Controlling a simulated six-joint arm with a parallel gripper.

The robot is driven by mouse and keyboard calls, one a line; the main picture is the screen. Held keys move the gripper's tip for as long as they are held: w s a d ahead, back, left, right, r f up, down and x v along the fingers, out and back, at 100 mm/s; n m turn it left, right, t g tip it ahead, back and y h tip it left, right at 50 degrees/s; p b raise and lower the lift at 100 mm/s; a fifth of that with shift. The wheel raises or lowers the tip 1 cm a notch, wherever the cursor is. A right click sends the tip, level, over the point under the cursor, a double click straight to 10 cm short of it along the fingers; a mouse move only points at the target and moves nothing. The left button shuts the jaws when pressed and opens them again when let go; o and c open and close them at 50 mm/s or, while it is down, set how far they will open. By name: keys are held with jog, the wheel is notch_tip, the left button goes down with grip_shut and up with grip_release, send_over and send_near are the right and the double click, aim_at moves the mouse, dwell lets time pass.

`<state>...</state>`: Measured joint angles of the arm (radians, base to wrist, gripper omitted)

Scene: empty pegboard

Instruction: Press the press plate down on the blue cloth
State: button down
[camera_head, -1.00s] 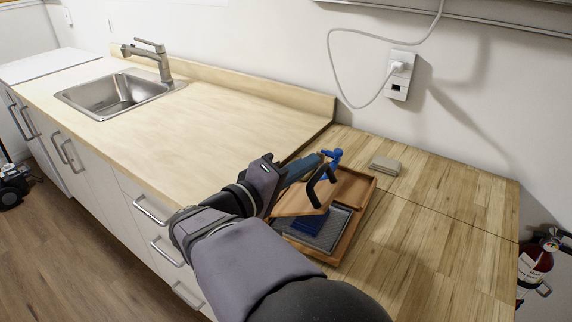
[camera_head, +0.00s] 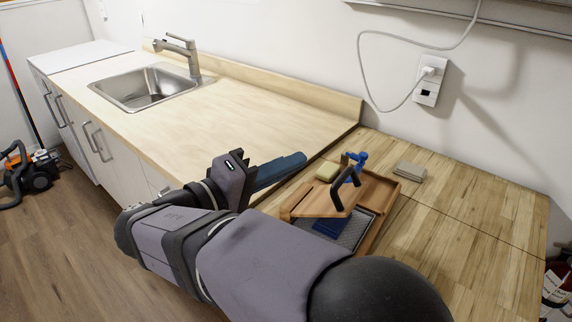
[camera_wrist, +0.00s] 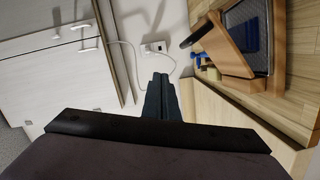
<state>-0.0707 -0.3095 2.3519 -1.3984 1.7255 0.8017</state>
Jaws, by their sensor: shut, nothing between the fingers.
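The press plate (camera_head: 305,202) is a wooden board with a black handle (camera_head: 341,192). It stands tilted up over a wooden tray (camera_head: 381,229), with its underside clear of the cloth. The folded blue cloth (camera_head: 328,229) lies on grey mesh in the tray, partly hidden by my arm and the plate. The wrist view shows the plate (camera_wrist: 221,54) at the upper right. My gripper (camera_head: 303,157) is shut and empty, left of the plate and apart from it, over the pale counter. Its fingers (camera_wrist: 160,78) point away from my wrist.
A blue tap-like piece (camera_head: 359,159) and a yellowish sponge (camera_head: 327,171) are behind the plate. A grey-beige block (camera_head: 409,171) lies to the right. The sink (camera_head: 143,88) is at the far left. The pale counter between is clear.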

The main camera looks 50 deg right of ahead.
jog(key=shift+a, duration=0.4)
jog(key=shift+r, duration=0.15)
